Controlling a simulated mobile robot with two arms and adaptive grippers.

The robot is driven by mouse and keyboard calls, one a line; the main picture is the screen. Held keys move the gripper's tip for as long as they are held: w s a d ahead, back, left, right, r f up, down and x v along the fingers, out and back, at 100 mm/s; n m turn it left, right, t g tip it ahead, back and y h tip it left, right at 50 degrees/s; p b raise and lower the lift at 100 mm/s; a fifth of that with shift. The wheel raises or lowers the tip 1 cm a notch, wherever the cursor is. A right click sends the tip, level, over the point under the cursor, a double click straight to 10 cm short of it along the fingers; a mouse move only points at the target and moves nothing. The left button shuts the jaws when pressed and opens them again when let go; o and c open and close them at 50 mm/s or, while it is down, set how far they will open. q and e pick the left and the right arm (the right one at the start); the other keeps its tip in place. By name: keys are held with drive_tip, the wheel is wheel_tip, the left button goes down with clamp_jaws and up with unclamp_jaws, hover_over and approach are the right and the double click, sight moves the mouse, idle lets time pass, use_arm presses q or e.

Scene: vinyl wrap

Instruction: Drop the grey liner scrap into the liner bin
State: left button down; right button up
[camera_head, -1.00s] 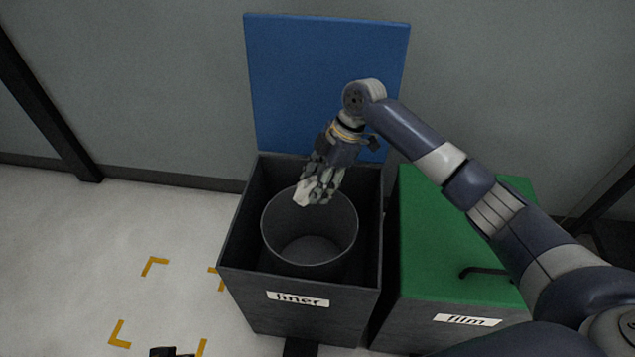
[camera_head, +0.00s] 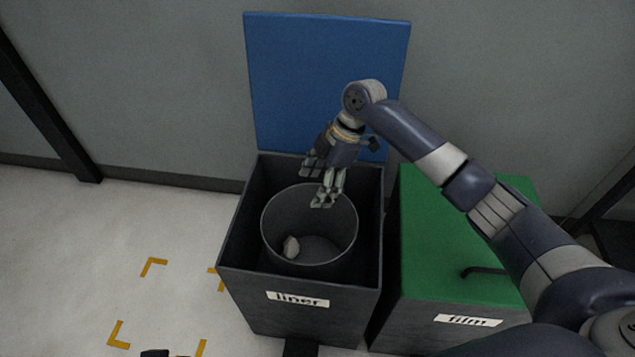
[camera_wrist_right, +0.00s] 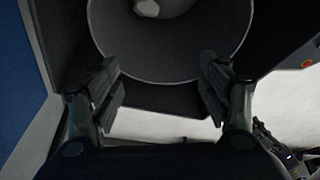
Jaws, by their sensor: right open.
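The pale grey liner scrap (camera_head: 291,246) is inside the round bucket (camera_head: 270,215) of the liner bin, at the bucket's left side. It also shows in the right wrist view (camera_wrist_right: 160,5), cut by the top edge. The liner bin (camera_head: 250,300) is a dark box with a "liner" label and its blue lid (camera_head: 325,80) raised against the wall. My right gripper (camera_head: 316,190) is open and empty above the bucket's back rim, its fingers spread apart. The fingers also show in the right wrist view (camera_wrist_right: 160,85), with nothing between them. My left gripper is not clearly in view.
A closed film bin with a green lid (camera_head: 430,245) and a black handle (camera_head: 490,271) stands to the right of the liner bin. Yellow corner marks (camera_head: 153,266) lie on the pale floor at left. A grey wall is behind the bins.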

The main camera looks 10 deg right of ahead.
drive_tip(key=v, duration=1.2)
